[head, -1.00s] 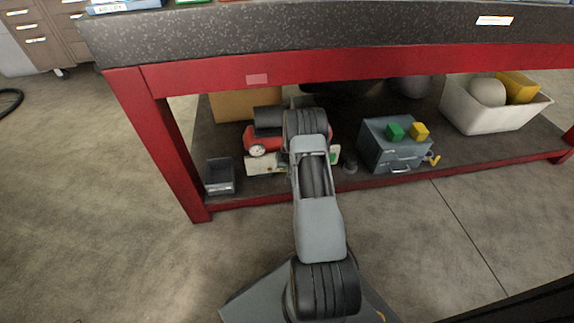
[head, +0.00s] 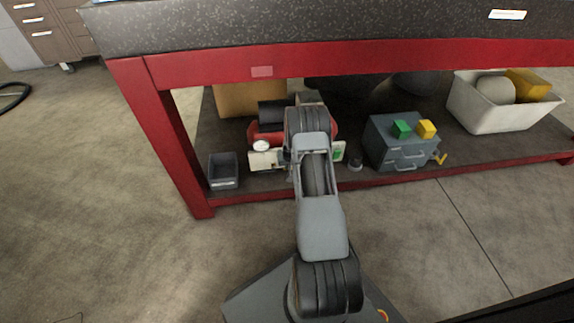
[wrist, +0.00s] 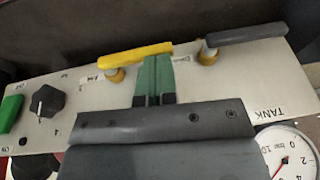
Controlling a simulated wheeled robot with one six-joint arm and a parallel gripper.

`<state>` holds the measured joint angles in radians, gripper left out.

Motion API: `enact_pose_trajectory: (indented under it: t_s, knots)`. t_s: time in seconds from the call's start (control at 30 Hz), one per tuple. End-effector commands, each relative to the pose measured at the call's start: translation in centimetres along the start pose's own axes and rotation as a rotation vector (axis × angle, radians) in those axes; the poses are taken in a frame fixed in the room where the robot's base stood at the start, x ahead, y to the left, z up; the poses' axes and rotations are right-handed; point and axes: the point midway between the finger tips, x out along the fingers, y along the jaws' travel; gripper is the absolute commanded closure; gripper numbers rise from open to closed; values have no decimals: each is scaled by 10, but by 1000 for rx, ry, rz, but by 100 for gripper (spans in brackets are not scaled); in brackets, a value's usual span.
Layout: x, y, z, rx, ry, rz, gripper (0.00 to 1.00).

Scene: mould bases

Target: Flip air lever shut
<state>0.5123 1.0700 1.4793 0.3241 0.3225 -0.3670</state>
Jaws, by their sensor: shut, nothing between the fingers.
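In the wrist view a pale control panel (wrist: 215,88) appears upside down. A yellow lever (wrist: 130,60) lies along it on a brass fitting, beside a small label that I cannot read surely. A dark grey lever (wrist: 245,37) on another brass fitting is to its right. My gripper (wrist: 158,62) has green fingers pressed together and empty. Their tips are at the right end of the yellow lever; I cannot tell whether they touch it. In the head view the panel (head: 265,160) is on the red compressor under the bench, and my arm hides the gripper and levers.
A black knob (wrist: 47,101), a green switch (wrist: 10,112) and a pressure gauge (wrist: 286,152) are near. A grey bin (head: 223,171) and drawer box (head: 400,150) flank the compressor on the shelf. The bench top (head: 330,30) overhangs it.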

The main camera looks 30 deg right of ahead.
Motion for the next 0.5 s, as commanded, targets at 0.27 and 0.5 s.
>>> enact_pose_trajectory:
  t_s: [0.27, 0.5]
  knots:
    - [-9, -1, -3, -1, 0, 0, 100]
    - [-18, -2, -6, -2, 0, 0, 100]
